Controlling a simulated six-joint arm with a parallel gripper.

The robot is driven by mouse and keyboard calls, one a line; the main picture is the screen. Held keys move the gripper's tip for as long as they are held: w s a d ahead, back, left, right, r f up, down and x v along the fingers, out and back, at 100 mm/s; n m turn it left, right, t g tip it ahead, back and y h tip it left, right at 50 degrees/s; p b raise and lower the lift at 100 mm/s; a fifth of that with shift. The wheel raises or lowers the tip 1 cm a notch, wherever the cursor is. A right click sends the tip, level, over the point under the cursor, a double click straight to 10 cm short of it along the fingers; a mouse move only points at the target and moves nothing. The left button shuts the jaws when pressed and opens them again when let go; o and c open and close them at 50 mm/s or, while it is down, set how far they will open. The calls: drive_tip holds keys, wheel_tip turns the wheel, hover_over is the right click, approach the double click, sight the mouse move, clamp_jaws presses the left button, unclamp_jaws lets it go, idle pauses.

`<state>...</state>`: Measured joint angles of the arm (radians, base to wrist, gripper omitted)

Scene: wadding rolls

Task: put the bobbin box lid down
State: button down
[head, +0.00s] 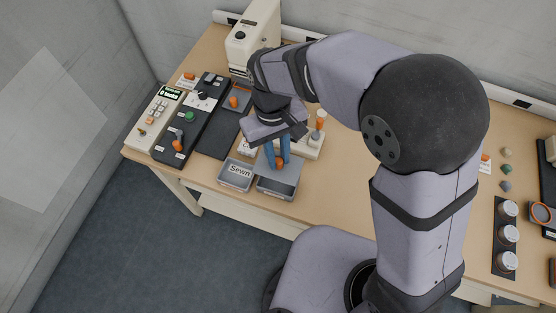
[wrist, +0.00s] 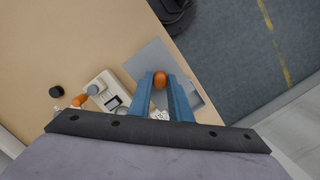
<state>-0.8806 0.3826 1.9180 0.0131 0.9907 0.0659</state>
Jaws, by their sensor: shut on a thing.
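The bobbin box lid (head: 290,172) is a flat grey plate with an orange knob (head: 280,163). My gripper (head: 279,158) points down with its blue fingers shut on the knob. In the wrist view the knob (wrist: 160,80) sits between the fingertips, and the grey lid (wrist: 147,61) spreads out beneath it. A grey open-topped box (head: 274,189) lies under and in front of the lid, near the table's front edge. I cannot tell whether the lid touches its rim. The fingers and arm hide part of the lid.
A grey bin labelled "Sewn" (head: 236,174) stands just left of the box. A pale device (head: 312,143) is close behind on the right. Dark control panels (head: 190,117) and a cream machine (head: 249,45) lie further left and back. Bare tabletop (head: 335,190) lies to the right.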

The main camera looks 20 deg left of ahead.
drive_tip(key=w+d+r+m, duration=0.2)
drive_tip(key=w+d+m, duration=0.1)
drive_tip(key=w+d, duration=0.3)
drive_tip(key=s+d+f+m+b, duration=0.2)
drive_tip(key=d, duration=1)
drive_tip(key=s+d+f+n, duration=0.3)
drive_tip(key=s, duration=0.1)
drive_tip(key=shift+n, duration=0.9)
drive_tip(key=shift+w+a+f, duration=0.1)
drive_tip(key=shift+w+f, duration=0.05)
drive_tip(key=shift+f, duration=1.6)
drive_tip(key=shift+w+a+f, duration=0.1)
drive_tip(key=shift+f, duration=1.65)
drive_tip(key=shift+w+a+f, duration=0.1)
drive_tip(key=shift+w+f, duration=0.05)
drive_tip(key=shift+f, duration=1.6)
drive_tip(key=shift+f, duration=0.1)
